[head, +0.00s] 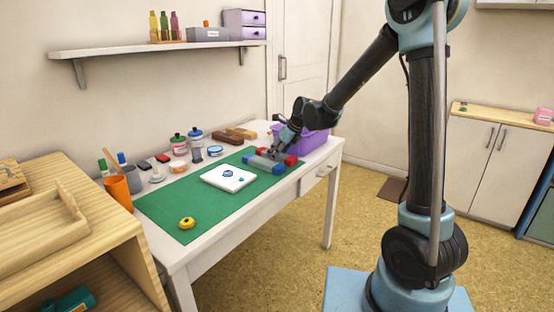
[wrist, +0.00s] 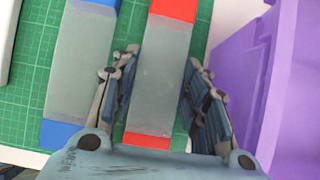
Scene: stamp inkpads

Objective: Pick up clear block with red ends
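The clear block with red ends (wrist: 160,70) lies on the green cutting mat (head: 180,205).
A purple bin (wrist: 265,90) stands close to the right of my gripper. A white pad (head: 228,178) and a yellow round item (head: 187,223) are on the mat. Jars, inkpads and an orange cup (head: 119,192) line the table's back and left.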

